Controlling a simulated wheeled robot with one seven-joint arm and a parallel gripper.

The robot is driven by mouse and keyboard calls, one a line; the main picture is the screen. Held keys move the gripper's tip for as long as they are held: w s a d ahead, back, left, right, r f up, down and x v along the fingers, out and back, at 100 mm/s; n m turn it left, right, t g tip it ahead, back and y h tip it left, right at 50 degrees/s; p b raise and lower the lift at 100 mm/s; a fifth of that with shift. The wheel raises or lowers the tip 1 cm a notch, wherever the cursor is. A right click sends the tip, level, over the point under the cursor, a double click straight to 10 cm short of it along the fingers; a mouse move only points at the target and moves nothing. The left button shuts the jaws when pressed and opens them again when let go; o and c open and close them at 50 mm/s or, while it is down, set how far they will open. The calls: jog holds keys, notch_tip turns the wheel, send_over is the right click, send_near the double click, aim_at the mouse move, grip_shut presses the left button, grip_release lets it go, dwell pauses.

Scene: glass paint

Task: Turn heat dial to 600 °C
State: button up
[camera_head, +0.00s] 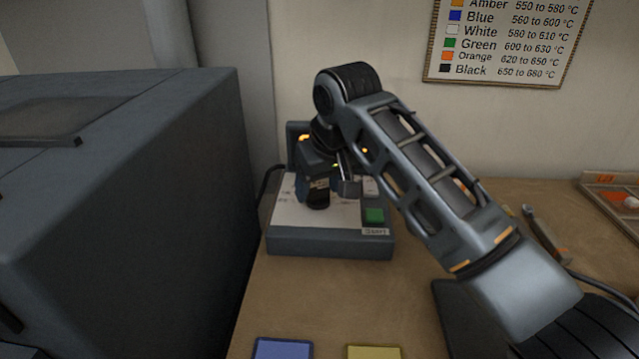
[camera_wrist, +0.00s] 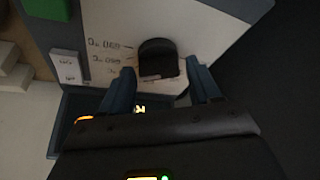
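The heat dial is a dark rounded knob (camera_wrist: 158,60) on the pale sloped panel of a control box (camera_head: 330,243). In the head view the dial (camera_head: 318,201) is partly hidden under my gripper. My gripper (camera_wrist: 160,68) is open, with one blue finger on each side of the dial and a visible gap on both sides. The panel's temperature marks (camera_wrist: 104,50) appear upside down in the wrist view and are too small to read surely. I cannot tell the dial's exact setting. An orange-lit display (camera_head: 303,138) at the back of the box is mostly covered.
A green button (camera_head: 374,215) and a white switch (camera_head: 370,187) sit at the box's right. A large grey furnace-like block (camera_head: 130,200) stands close on the left. Blue (camera_head: 283,348) and yellow (camera_head: 374,352) pieces lie in front. A temperature chart (camera_head: 505,40) hangs behind.

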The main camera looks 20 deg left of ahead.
jog(key=c, duration=0.8)
jog(key=shift+r+n+p, duration=0.1)
jog(key=shift+n+p, duration=0.2)
jog(key=shift+p, duration=0.05)
jog(key=shift+w+n+g+y+p, duration=0.1)
jog(key=shift+n+g+y+p, duration=0.25)
jog(key=shift+n+p, duration=0.5)
jog(key=n+g, duration=0.1)
jog(key=n, duration=0.2)
jog(key=shift+y, duration=0.25)
jog(key=n+g, duration=0.1)
jog(key=n, duration=0.2)
jog(key=shift+w+n, duration=0.15)
jog(key=shift+n, duration=0.1)
jog(key=shift+n+g+b, duration=0.5)
jog(key=shift+n+g, duration=0.15)
jog(key=shift+n, duration=0.75)
jog(key=shift+d, duration=0.1)
